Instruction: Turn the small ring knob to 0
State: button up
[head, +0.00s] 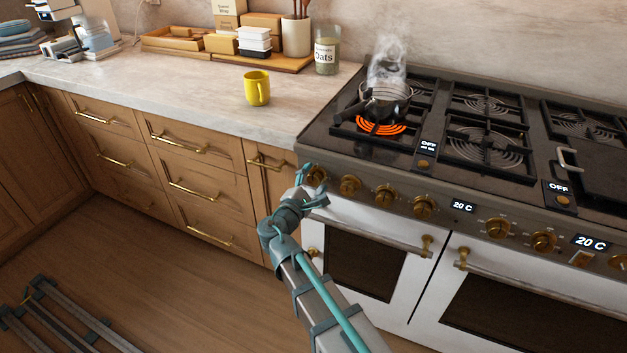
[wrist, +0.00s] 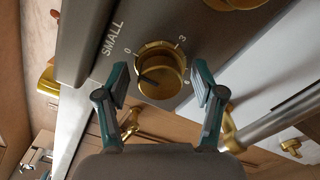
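The small ring knob (wrist: 162,70) is brass and sits on the stove front beside the word SMALL, with 0, 3 and 6 marked around it. A dark line on its face points towards the left in the wrist view, not clearly at 0. My gripper (wrist: 160,84) is open, with one finger on each side of the knob and a visible gap to it. In the head view my gripper (head: 307,184) is at the leftmost knob (head: 317,174) of the stove, partly covering it. A burner (head: 378,127) glows orange under a smoking pan (head: 387,100).
More brass knobs (head: 350,186) run to the right along the panel. An oven door handle (head: 427,245) juts out below. A yellow mug (head: 256,88) and an oats jar (head: 327,55) stand on the counter to the left.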

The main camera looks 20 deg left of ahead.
jog(key=shift+s, duration=0.1)
jog(key=s+a, duration=0.1)
jog(key=s, duration=1)
jog(key=shift+s+a, duration=0.15)
jog(key=shift+s, duration=0.25)
jog(key=s+d+f+m+g+h+p, duration=0.1)
jog(key=s+d+f+m+g, duration=0.3)
jog(key=d+f, duration=0.45)
jog(key=s+d+f+m+g+h+p, duration=0.15)
jog(key=d+f+m+g, duration=0.35)
jog(key=f, duration=0.7)
jog(key=s+d+f+m+g+h+p, duration=0.1)
jog(key=s+d+f+m+g+p, duration=0.15)
jog(key=d+f+g, duration=0.55)
jog(key=s+d+f+m+g+y+p, duration=0.2)
jog(key=s+d+f+m+g+p, duration=0.1)
jog(key=s+d, duration=0.7)
jog(key=s+d+f+m+g+y+p, duration=0.3)
jog(key=s+d+f+m, duration=0.4)
jog(key=s, duration=0.7)
jog(key=d+m+g, duration=0.1)
jog(key=d+m, duration=0.1)
jog(key=d, duration=0.1)
jog(key=shift+f+g, duration=0.25)
jog(key=shift+g, duration=0.15)
